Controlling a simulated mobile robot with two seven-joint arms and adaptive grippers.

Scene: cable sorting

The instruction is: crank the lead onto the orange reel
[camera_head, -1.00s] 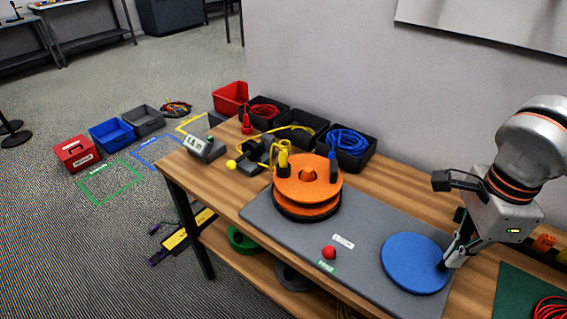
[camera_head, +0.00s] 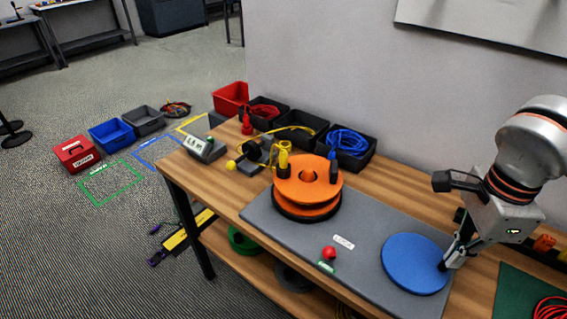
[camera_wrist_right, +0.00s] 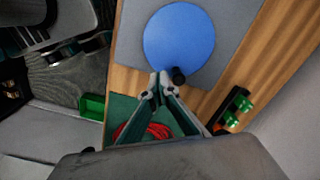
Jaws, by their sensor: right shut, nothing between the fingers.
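The orange reel (camera_head: 322,174) sits on the grey base plate (camera_head: 349,229) on the wooden bench. A yellow plug end (camera_head: 283,156) stands at its left rim. The yellow lead (camera_head: 296,127) runs from a black bin to a dark guide (camera_head: 254,152) left of the reel. The blue crank disc (camera_head: 411,262), with a dark knob (camera_wrist_right: 178,75) on its rim, lies flat on the plate's right part. My right gripper (camera_head: 448,263) is down at the knob; its fingertips (camera_wrist_right: 160,76) are shut and empty beside it. My left gripper is out of view.
A red button (camera_head: 328,252) sits at the plate's front edge. A small display box (camera_head: 205,149) and a yellow ball (camera_head: 231,166) stand at the bench's left. Bins with red (camera_head: 266,111) and blue (camera_head: 346,141) leads line the back. A green mat (camera_head: 520,296) lies right.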

